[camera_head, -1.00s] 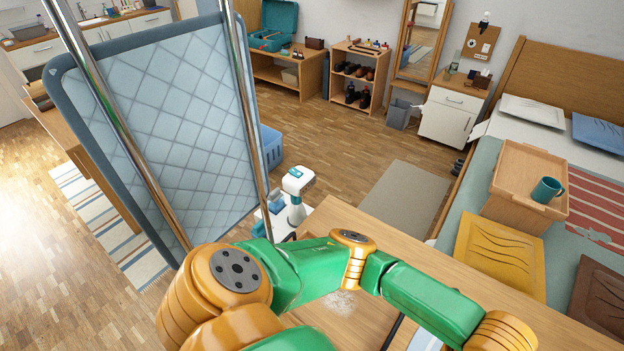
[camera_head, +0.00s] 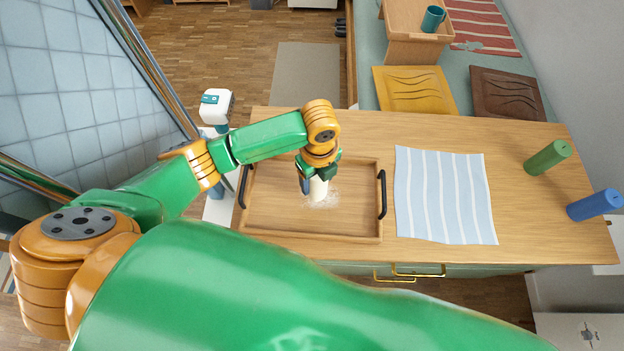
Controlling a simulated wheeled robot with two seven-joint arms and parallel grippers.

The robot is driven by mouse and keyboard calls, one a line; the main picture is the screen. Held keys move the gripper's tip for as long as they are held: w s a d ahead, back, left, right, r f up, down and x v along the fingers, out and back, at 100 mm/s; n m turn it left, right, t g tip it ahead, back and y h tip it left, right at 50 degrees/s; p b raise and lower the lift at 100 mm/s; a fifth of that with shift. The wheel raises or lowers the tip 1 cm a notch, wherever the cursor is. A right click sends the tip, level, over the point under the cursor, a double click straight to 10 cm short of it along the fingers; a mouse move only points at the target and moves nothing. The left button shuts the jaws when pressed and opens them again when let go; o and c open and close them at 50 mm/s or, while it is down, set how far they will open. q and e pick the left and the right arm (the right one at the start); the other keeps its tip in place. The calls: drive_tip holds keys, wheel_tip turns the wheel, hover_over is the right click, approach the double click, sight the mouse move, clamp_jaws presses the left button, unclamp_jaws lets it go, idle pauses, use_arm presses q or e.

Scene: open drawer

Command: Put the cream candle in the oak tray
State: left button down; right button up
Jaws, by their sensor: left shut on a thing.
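The cream candle (camera_head: 319,191) is in the jaws of my left gripper (camera_head: 312,183), over the middle of the oak tray (camera_head: 270,224). The gripper is shut on it from above and hides its upper part. The candle looks roughly upright. Its lower end appears at or close to the tray floor; I cannot tell if it touches. The tray is a shallow wooden box with a black handle at each side, lying on the wooden tabletop (camera_head: 520,214). My right gripper is not in view.
A whitish patch (camera_head: 330,201) shows on the tray floor by the candle. A striped blue cloth (camera_head: 444,195) lies right of the tray. A green cylinder (camera_head: 547,157) and a blue cylinder (camera_head: 594,205) are at the table's right end. A handled drawer front (camera_head: 450,270) is below.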

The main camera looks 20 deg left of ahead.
use_arm(q)
drive_tip(key=shift+w+a+f, duration=0.15)
drive_tip(key=shift+a+f, duration=0.05)
drive_tip(key=shift+f, duration=0.95)
drive_tip(key=shift+w+a+f, duration=0.1)
drive_tip(key=shift+a+f, duration=0.1)
drive_tip(key=shift+f, duration=0.9)
drive_tip(key=shift+f, duration=0.1)
drive_tip(key=shift+c, duration=0.4)
unclamp_jaws()
drive_tip(key=shift+r, duration=0.35)
wheel_tip(320, 180, up, 12)
drive_tip(key=shift+f, duration=0.15)
drive_tip(key=shift+s+f, duration=0.1)
drive_tip(key=shift+s, duration=0.05)
